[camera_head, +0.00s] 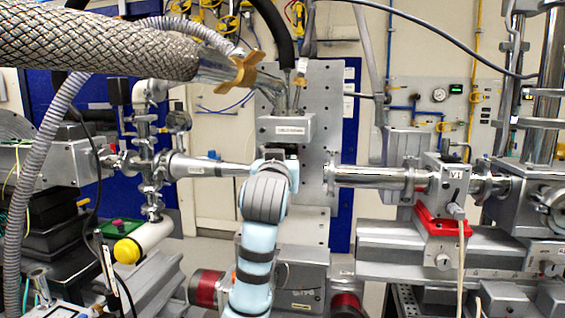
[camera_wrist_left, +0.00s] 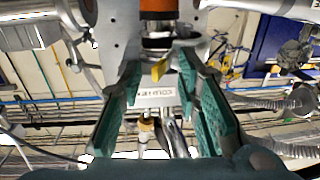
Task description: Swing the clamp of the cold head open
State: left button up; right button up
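A grey box (camera_head: 285,128) with a small label stands at the centre of the head view; the label is too small to read there. A labelled pale block (camera_wrist_left: 155,94) shows between my fingers in the left wrist view. A small yellow piece (camera_wrist_left: 160,69), possibly the clamp's handle, shows beyond the fingertips, below an orange-banded cylinder (camera_wrist_left: 158,12). My left gripper (camera_wrist_left: 157,76) is open with teal pads, and nothing is visibly gripped. In the head view, my own wrist hides the gripper and whatever is directly behind it. My right gripper is not in view.
A thick braided hose (camera_head: 95,48) with a yellow winged fitting (camera_head: 243,72) crosses the upper left. Beam pipes lie on the left (camera_head: 212,167) and right (camera_head: 375,177) of my wrist. A red-based mount (camera_head: 443,221) stands on the right rail.

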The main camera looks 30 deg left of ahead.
pick_arm(q)
jog(key=v, duration=1.2)
jog(key=shift+a, duration=0.1)
